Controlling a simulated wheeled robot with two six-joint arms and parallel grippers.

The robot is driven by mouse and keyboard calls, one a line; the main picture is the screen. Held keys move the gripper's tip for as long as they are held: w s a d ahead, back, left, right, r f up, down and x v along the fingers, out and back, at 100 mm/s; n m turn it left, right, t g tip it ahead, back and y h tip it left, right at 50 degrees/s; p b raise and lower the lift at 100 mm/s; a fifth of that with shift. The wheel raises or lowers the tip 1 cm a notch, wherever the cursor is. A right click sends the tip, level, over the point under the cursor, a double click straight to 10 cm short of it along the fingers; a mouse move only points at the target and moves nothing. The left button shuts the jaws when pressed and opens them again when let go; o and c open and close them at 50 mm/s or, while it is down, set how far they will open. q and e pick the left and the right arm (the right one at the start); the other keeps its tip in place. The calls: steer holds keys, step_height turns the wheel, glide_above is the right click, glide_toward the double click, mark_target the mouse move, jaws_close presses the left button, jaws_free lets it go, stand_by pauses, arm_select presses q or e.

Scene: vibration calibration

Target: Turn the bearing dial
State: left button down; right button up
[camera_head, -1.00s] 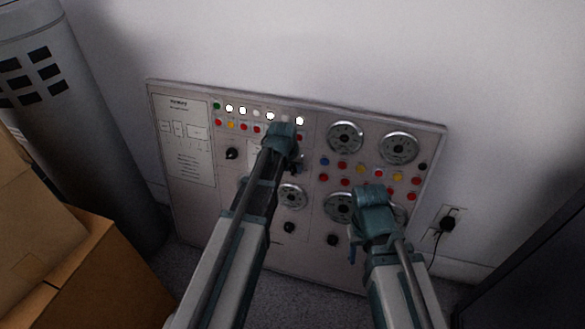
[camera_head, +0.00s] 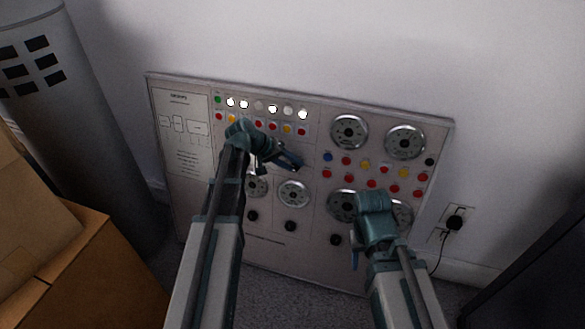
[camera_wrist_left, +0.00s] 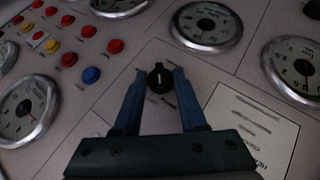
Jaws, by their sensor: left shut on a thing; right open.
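The grey control panel (camera_head: 275,255) leans against the wall. My left gripper (camera_head: 294,163) reaches its upper middle. In the left wrist view my left gripper (camera_wrist_left: 160,82) has its two blue fingers around a small round black dial (camera_wrist_left: 160,77) with a white pointer mark. The fingers are shut on this dial. In the head view the gripper hides it. The dial's label is too small to read. My right gripper (camera_head: 355,257) is open before the lower right of the panel, and its wrist hides most of its fingers.
Round gauges (camera_head: 349,131) sit on the panel, with rows of coloured buttons (camera_head: 372,183) and lit white lamps (camera_head: 273,109). Lower black knobs (camera_head: 290,226) are uncovered. Cardboard boxes (camera_head: 75,265) and a grey cylinder (camera_head: 85,130) stand left. A plug (camera_head: 454,223) is in the wall right.

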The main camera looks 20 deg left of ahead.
arm_select(q)
steer(key=shift+f+n+h+b, duration=0.15)
steer(key=shift+n+h+b, duration=0.15)
steer(key=shift+h+b, duration=0.25)
steer(key=shift+s, duration=0.1)
steer(key=shift+c, duration=2.3)
jaws_free()
steer(key=shift+a+r, duration=0.1)
steer(key=shift+r, duration=0.1)
steer(key=shift+s+a+r+p, duration=0.1)
steer(key=shift+a+r+p, duration=0.15)
steer(key=shift+p, duration=0.2)
steer(key=p+v, duration=0.8)
steer(key=v, duration=0.4)
steer(key=shift+s+a+p, duration=0.3)
